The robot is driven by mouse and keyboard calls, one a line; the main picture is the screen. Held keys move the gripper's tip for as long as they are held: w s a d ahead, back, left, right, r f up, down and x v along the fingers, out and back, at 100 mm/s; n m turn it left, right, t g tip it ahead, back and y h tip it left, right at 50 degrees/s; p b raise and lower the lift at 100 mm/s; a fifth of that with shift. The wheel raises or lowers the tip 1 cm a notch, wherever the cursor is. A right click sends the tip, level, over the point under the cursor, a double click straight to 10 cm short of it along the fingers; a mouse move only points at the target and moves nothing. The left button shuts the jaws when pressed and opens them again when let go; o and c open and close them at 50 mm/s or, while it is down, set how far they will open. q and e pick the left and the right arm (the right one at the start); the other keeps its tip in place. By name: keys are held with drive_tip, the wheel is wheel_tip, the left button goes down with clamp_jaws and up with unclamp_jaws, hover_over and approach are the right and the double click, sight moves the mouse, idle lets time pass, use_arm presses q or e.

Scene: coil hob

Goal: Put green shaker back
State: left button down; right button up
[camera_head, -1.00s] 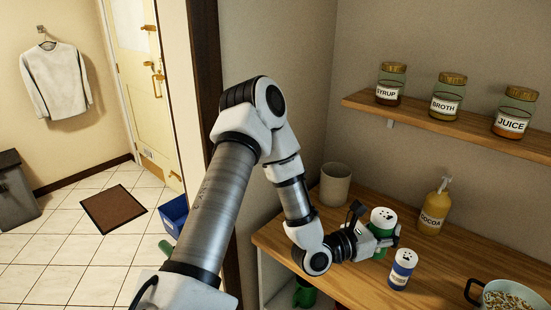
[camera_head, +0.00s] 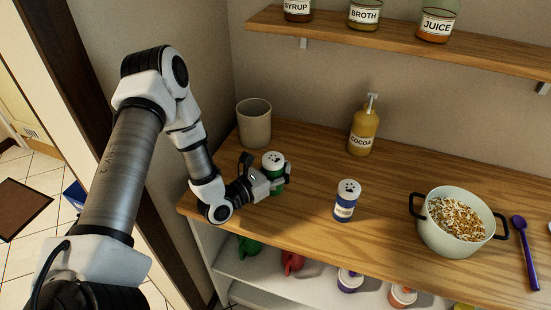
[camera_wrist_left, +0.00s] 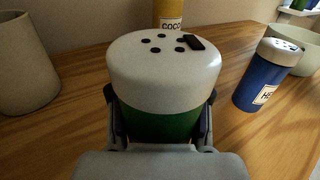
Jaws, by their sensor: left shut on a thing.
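The green shaker (camera_head: 275,171) has a white lid with dark holes and is at the left part of the wooden counter. My left gripper (camera_head: 279,183) is shut around its green body. In the left wrist view the shaker (camera_wrist_left: 160,75) is upright between the two fingers (camera_wrist_left: 158,125), its lid above them. I cannot tell whether its base touches the counter. A blue shaker (camera_head: 347,201) with a white lid stands to its right; it also shows in the left wrist view (camera_wrist_left: 268,78). My right gripper is not in view.
A beige cup (camera_head: 254,124) stands behind the green shaker, and a cocoa pump bottle (camera_head: 363,130) is at the back. A pot of cereal-like bits (camera_head: 435,238) and a purple spoon (camera_head: 526,253) are at the right. Jars stand on the upper shelf (camera_head: 400,40). Coloured items sit on the lower shelf (camera_head: 265,270).

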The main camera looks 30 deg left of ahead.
use_arm(q)
drive_tip(key=shift+w+r, duration=0.15)
drive_tip(key=shift+r, duration=0.1)
drive_tip(key=f, duration=0.1)
drive_tip(key=f+b, duration=0.1)
drive_tip(key=f, duration=0.1)
drive_tip(key=shift+a+f+b, duration=0.25)
drive_tip(key=shift+a+b, duration=0.05)
drive_tip(key=shift+b, duration=0.05)
drive_tip(key=shift+f, duration=0.15)
drive_tip(key=shift+w+d, duration=0.1)
drive_tip(key=shift+d, duration=0.1)
drive_tip(key=shift+a+f, duration=0.1)
drive_tip(key=c, duration=0.7)
unclamp_jaws()
drive_tip(key=shift+c, duration=0.2)
drive_tip(key=shift+o, duration=1.1)
